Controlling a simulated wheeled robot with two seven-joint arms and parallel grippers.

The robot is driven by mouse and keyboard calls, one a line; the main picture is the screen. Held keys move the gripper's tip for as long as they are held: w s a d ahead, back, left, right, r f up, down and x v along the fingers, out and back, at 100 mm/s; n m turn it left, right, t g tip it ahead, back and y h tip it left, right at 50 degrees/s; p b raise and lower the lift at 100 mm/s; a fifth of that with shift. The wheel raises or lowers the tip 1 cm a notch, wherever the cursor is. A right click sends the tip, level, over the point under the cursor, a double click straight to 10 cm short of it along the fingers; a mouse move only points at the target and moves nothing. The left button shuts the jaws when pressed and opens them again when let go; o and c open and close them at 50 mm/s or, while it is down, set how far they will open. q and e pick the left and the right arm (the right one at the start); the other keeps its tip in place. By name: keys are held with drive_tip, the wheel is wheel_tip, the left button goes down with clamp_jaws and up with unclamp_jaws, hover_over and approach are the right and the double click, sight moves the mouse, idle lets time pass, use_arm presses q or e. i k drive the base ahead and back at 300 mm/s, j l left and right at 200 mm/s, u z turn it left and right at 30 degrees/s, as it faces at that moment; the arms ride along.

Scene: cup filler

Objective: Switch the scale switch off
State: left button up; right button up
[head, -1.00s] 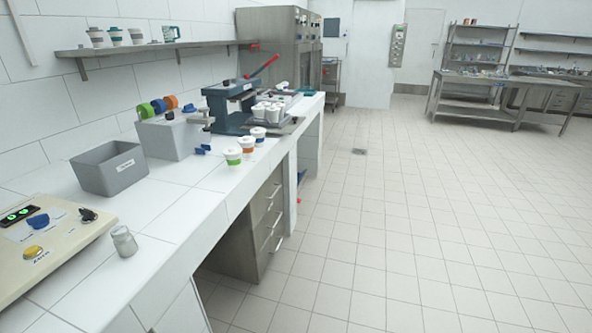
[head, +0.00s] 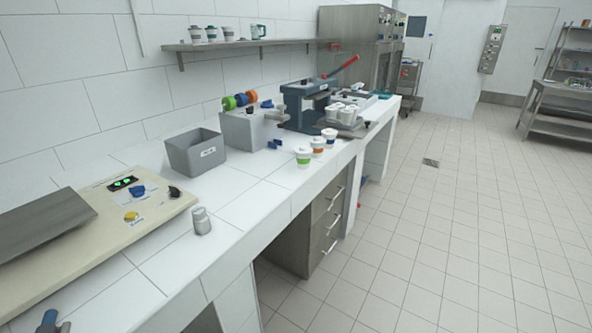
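The beige scale (head: 160,215) lies on the white counter at the left, with a grey metal plate (head: 42,224) on it. Its panel has a display (head: 122,184) with lit green digits, a blue knob (head: 137,191), a yellow button (head: 131,216) and a small black switch (head: 175,192) near the right corner. The switch's position is too small to tell. Neither of my grippers can be made out. A blue and grey part (head: 50,322) shows at the bottom left, cut by the frame; I cannot tell what it is.
A small grey weight-like cylinder (head: 201,221) stands right of the scale. Behind are a grey bin (head: 196,154), a grey box (head: 246,132) with coloured rolls, a press (head: 304,105) with a red lever, and several lidded cups. The tiled floor (head: 450,250) at the right is clear.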

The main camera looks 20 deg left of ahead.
sight(175, 192)
drive_tip(key=u, duration=1.4)
